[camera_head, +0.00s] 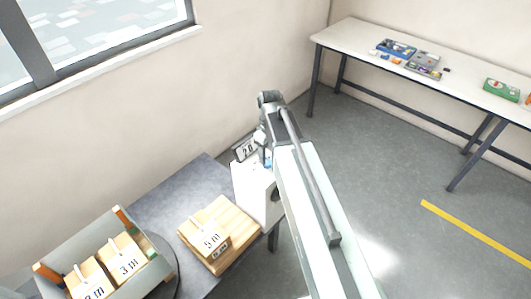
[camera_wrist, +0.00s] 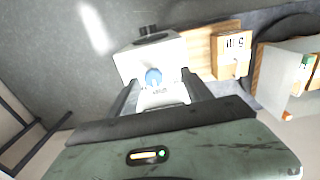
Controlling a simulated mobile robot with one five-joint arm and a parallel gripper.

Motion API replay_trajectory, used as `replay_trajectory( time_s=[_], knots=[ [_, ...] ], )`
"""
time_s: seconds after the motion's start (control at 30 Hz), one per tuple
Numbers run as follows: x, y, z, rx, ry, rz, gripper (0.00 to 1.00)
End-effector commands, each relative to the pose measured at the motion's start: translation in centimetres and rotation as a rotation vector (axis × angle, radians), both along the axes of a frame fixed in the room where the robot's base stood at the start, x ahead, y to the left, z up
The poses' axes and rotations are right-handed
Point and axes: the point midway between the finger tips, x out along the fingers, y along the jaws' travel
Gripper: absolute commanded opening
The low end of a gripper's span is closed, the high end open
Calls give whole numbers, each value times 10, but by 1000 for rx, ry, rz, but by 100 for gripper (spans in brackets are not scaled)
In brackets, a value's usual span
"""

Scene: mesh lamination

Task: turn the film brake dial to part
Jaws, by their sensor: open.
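The film brake dial (camera_wrist: 153,77) is a small blue knob on the face of a white box (camera_wrist: 172,54) in the wrist view. Pale markings lie beside the dial, too small to read. My gripper (camera_wrist: 160,80) is open, with one dark finger on each side of the dial and a gap around it. I cannot tell how deep the fingers reach. In the head view the white box (camera_head: 252,188) stands at the table's right edge, and my arm hides part of it.
A wooden block marked 5 m (camera_head: 209,238) lies on boards beside the box on the grey table (camera_head: 170,195). A grey tray (camera_head: 60,262) with marked blocks stands at lower left.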

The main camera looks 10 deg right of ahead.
Motion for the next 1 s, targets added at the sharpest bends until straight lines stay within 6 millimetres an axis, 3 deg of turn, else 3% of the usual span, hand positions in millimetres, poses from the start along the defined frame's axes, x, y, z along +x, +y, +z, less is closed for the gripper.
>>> replay_trajectory(
  time_s=[0.03, 0.17, 0.47, 0.83, 1.0],
  knots=[
    [16, 0, -2, -1, 6, 76, 58],
    [35, -1, -2, -3, 19, 251, 58],
    [38, -1, -8, -3, 24, 322, 58],
    [37, 0, -68, -3, 24, 321, 58],
    [37, 0, -83, -3, 24, 321, 58]
  ],
)
